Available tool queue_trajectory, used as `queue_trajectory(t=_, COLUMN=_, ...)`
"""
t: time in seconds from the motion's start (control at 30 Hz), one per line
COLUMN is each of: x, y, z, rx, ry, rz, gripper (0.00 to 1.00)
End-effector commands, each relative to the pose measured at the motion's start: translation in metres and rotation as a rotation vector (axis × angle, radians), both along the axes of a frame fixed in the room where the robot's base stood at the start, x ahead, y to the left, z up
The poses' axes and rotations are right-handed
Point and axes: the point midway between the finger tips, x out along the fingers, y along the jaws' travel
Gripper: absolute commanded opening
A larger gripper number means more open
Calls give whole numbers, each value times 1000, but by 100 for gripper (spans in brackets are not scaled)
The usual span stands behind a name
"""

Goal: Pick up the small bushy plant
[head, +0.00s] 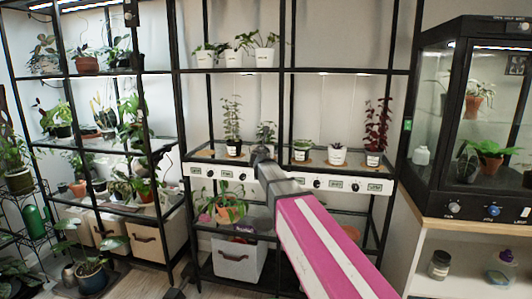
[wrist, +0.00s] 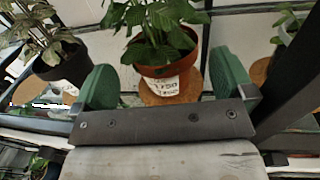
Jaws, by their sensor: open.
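A bushy green plant (wrist: 165,28) stands upright in a terracotta pot with a white label, on a round cork mat, in the wrist view. My gripper (wrist: 166,78) is open, with one green finger on each side of the pot and visible space on both sides. Nothing is held; the dark palm hides part of the mat. In the head view my arm reaches to the middle shelf, and its dark end (head: 262,155) covers the pot of a leafy plant (head: 266,131). The fingertips cannot be made out there.
A dark pot (wrist: 65,62) with pale-veined leaves stands close on the left. A dark post (wrist: 291,75) crosses at the right. Several other pots share the shelf, including a white one (head: 337,155) and a tall red plant (head: 378,125). A glass cabinet (head: 475,115) stands right.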

Motion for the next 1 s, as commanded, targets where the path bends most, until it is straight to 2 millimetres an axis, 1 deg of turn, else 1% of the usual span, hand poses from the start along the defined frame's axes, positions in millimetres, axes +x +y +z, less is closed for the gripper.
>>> queue_trajectory(t=0.3, x=43, y=-7, z=0, rx=1, ry=0, rz=-1, gripper=100)
queue_trajectory(t=0.4, x=47, y=-8, z=0, rx=1, ry=0, rz=0, gripper=100)
queue_trajectory(t=0.57, x=46, y=-8, z=0, rx=1, ry=0, rz=0, gripper=100)
queue_trajectory(t=0.6, x=46, y=-8, z=0, rx=1, ry=0, rz=0, gripper=97)
queue_trajectory(t=0.67, x=46, y=-8, z=0, rx=1, ry=0, rz=0, gripper=77)
queue_trajectory(t=0.7, x=46, y=-8, z=0, rx=1, ry=0, rz=0, gripper=64)
queue_trajectory(t=0.73, x=46, y=-8, z=0, rx=1, ry=0, rz=0, gripper=60)
queue_trajectory(t=1.0, x=46, y=-8, z=0, rx=1, ry=0, rz=0, gripper=60)
